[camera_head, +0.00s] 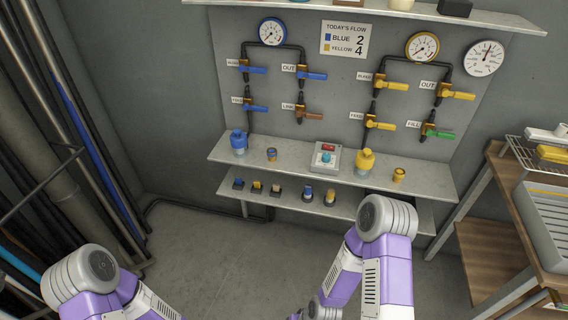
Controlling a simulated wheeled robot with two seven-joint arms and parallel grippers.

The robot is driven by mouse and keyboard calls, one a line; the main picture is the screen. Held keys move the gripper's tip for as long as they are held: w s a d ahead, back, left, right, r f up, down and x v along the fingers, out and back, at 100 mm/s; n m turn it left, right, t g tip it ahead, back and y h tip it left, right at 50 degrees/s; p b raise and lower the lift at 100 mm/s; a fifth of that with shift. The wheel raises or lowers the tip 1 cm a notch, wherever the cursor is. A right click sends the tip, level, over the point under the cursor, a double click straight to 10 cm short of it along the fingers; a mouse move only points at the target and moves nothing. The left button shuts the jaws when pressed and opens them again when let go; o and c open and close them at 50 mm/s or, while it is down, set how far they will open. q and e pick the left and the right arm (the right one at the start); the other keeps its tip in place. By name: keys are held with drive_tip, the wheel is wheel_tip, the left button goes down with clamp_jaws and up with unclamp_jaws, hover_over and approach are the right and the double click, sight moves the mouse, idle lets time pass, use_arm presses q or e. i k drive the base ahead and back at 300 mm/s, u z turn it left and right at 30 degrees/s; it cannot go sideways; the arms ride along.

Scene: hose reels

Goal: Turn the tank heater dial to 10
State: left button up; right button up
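No dial that I can clearly tell is the tank heater dial shows. A small grey control box (326,157) with a red part on top and a teal knob or button stands on the middle of the upper metal shelf; its markings are too small to read. A round white gauge (484,57) hangs on the wall at the right. My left arm shows at the lower left and my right arm at the lower centre right, both below the shelves and apart from the box. Both grippers are out of view.
Blue and yellow valve pipes with gauges line the wall around a flow sign (345,39). The upper shelf (420,178) also holds a blue fitting (238,142) and a yellow one (365,160). A wooden bench (505,215) stands at the right, pipes at the left. The floor between is clear.

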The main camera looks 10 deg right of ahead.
sight(325, 157)
drive_tip(key=u, duration=0.4)
drive_tip(key=i, duration=0.95)
drive_tip(key=z, duration=0.8)
